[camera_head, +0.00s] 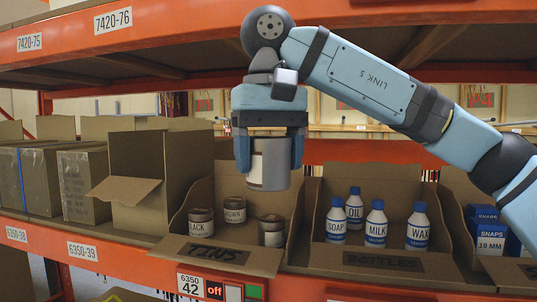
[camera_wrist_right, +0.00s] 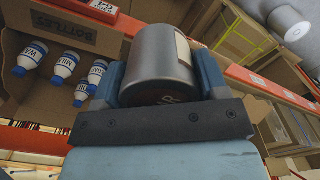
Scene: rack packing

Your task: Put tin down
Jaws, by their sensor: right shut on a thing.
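My right gripper (camera_head: 270,150) is shut on a grey metal tin (camera_head: 275,162) with a pale label, held upright above the right side of the tins box. The held tin (camera_wrist_right: 162,62) also shows between the fingers in the right wrist view. The cardboard tins box (camera_head: 215,256), marked TINS, stands on the shelf below. It holds several tins: one labelled BLACK (camera_head: 201,222), one labelled BROWN (camera_head: 234,210) and one at the right (camera_head: 272,231). The held tin is apart from them, above the box walls. My left gripper is not in view.
The bottles box (camera_head: 385,262) stands right of the tins box, holding white bottles with blue caps. A snaps box (camera_head: 488,228) is farther right. Plain cartons (camera_head: 83,185) and an open-flapped carton (camera_head: 135,155) stand left. An orange upper shelf beam (camera_head: 190,28) runs above.

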